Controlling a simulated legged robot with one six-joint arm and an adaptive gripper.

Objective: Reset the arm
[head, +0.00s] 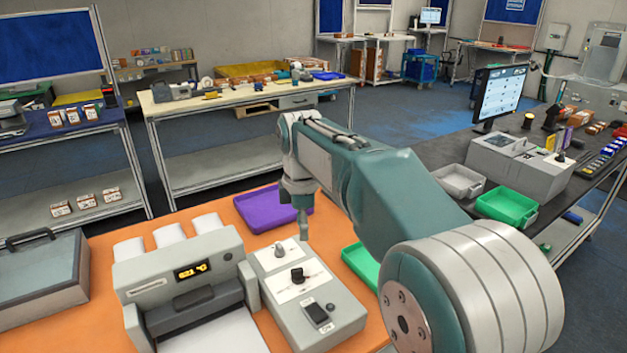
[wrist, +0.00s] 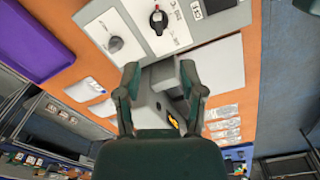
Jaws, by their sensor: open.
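My arm reaches from the lower right over the orange table in the head view, and its end hangs down above the table beside the grey control box (head: 305,290). My gripper (wrist: 160,77) shows in the wrist view with its two fingers spread apart and nothing between them. Below the fingers, the wrist view shows the grey printer-like machine (wrist: 165,100) and the control box (wrist: 190,22) with its knobs. In the head view the gripper's fingertips are too small to make out clearly.
A purple tray (head: 262,207) and a green tray (head: 360,262) lie on the orange table (head: 90,325). The machine with a lit display (head: 185,270) stands at the front, a grey case (head: 40,275) at the left. A dark bench at right holds a monitor (head: 499,95) and bins.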

